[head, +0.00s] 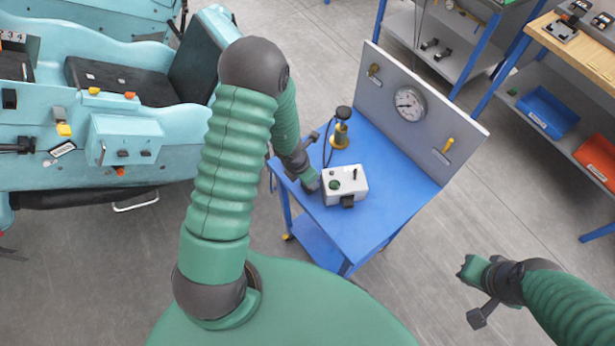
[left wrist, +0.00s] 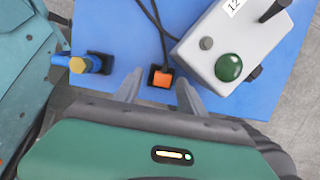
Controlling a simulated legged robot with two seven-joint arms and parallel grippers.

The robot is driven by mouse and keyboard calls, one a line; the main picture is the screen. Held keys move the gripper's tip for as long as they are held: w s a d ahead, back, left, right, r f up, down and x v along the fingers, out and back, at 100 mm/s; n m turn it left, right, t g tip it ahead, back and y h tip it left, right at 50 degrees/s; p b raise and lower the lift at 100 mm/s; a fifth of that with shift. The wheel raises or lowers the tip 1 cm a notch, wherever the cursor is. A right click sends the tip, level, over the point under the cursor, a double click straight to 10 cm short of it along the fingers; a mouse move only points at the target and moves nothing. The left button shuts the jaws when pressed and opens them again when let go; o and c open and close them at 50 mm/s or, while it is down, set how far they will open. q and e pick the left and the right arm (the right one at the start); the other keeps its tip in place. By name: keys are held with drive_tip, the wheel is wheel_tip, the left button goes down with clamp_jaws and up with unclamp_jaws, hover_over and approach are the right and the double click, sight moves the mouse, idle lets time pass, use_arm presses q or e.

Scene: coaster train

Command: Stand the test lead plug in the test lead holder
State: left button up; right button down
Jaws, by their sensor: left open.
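In the left wrist view an orange and black block (left wrist: 162,79), apparently the test lead plug, is on the blue cart top with black cable running up from it. My left gripper (left wrist: 158,88) is open, its two fingers on either side of this block. In the head view my left gripper (head: 312,183) is low beside the white box, and the block is hidden there. A blue post with a brass-coloured cap (left wrist: 85,63) and black base stands to the left; I cannot tell if it is the holder. My right gripper (head: 468,268) is away from the cart, its fingers unclear.
The white box (head: 345,184) with a green button (left wrist: 228,68) stands close right of my left gripper. A black-topped yellow stand (head: 341,132) is farther back. A grey panel with a gauge (head: 410,104) rises along the cart's far edge. The cart's right part (head: 390,205) is clear.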

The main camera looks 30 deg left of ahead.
use_arm(q)
drive_tip(key=p+v, duration=1.1)
drive_tip(key=v, duration=0.5)
drive_tip(key=shift+r, duration=0.35)
drive_tip(key=shift+a+f, duration=0.1)
drive_tip(key=s+d+f+m+b, duration=0.2)
drive_tip(key=m+b, duration=0.4)
drive_tip(key=m, duration=0.4)
drive_tip(key=s+d+f+m+b, duration=0.1)
drive_tip(key=d+f+m+b, duration=0.1)
drive_tip(key=d+m+b, duration=0.2)
drive_tip(key=s+d+f+m+b, duration=0.2)
drive_tip(key=m+b, duration=0.8)
drive_tip(key=m, duration=0.8)
drive_tip(key=shift+s+d+y, duration=0.3)
drive_tip(key=shift+d+y, duration=0.1)
